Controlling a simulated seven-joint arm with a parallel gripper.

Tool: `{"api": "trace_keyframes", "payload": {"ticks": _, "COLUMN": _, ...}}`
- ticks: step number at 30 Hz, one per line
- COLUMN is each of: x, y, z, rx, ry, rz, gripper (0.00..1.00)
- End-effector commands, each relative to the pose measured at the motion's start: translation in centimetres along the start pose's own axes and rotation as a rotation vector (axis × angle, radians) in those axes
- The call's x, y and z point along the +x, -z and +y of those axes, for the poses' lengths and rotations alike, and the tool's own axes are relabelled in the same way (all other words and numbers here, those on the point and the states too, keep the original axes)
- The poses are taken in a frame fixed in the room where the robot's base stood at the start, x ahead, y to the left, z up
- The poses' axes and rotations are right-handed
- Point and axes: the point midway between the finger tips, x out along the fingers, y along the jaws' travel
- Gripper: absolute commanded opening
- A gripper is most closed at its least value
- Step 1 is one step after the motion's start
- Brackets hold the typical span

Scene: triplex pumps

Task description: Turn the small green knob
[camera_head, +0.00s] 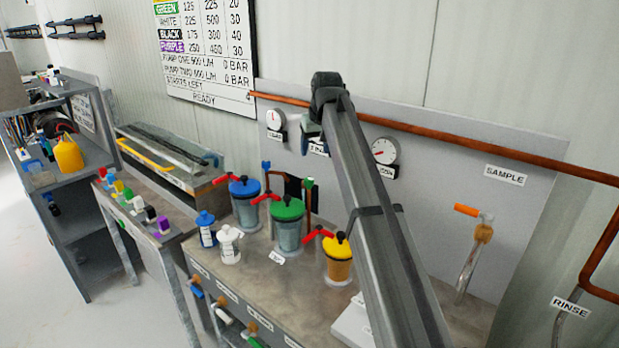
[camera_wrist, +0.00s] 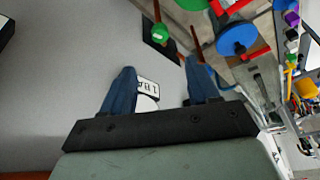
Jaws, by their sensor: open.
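A small green knob (camera_head: 309,182) tops a thin copper pipe beside a dark panel, behind the green-lidded pot. I take the round green piece (camera_wrist: 160,32) in the wrist view to be this knob, ahead of the fingertips. My gripper (camera_head: 308,132) is in front of the back wall panel, above the knob and apart from it. In the wrist view its two blue fingers (camera_wrist: 162,80) are spread, with nothing held between them. A white label and part of a gauge show beyond them. My arm hides part of the wall panel.
Pots with blue (camera_head: 244,187), green (camera_head: 287,208) and yellow lids (camera_head: 337,245), with red handles, stand on the bench. A small blue knob (camera_head: 266,165) is left of the green one. A copper pipe (camera_head: 450,145) crosses the panel near two gauges.

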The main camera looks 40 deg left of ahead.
Motion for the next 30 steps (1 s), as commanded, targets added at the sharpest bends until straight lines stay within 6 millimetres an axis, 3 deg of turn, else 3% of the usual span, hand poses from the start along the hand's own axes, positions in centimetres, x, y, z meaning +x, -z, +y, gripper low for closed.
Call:
{"api": "trace_keyframes", "payload": {"ticks": 8, "x": 1.6, "y": 0.1, "z": 0.0, "rx": -0.041, "ry": 0.001, "rz": 0.001, "gripper": 0.60}}
{"api": "trace_keyframes", "payload": {"ticks": 21, "x": 9.1, "y": 0.1, "z": -0.1, "rx": -0.039, "ry": 0.002, "rz": 0.002, "gripper": 0.60}}
{"api": "trace_keyframes", "payload": {"ticks": 30, "x": 12.8, "y": 0.2, "z": -0.1, "rx": -0.038, "ry": 0.001, "rz": 0.004, "gripper": 0.60}}
